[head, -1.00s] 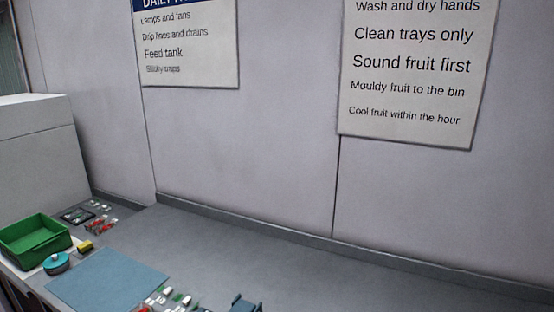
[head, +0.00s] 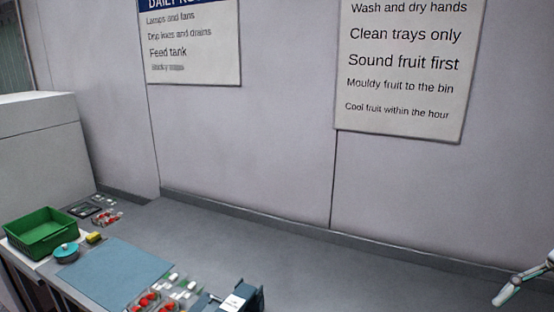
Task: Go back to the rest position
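A pale, jointed piece of what looks like my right arm comes in at the right edge of the head view, over the grey bench. Its tip, seemingly the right gripper (head: 508,292), is small, and I cannot make out whether its fingers are apart. I see nothing held in it. My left gripper is not in view.
At the left of the bench (head: 330,257) are a green crate (head: 38,247), a teal round item (head: 66,253), a yellow block (head: 94,237) and a blue mat (head: 120,271). Punnets with red berries (head: 148,300) and a blue-grey device (head: 240,299) sit at the front. The right bench is largely clear.

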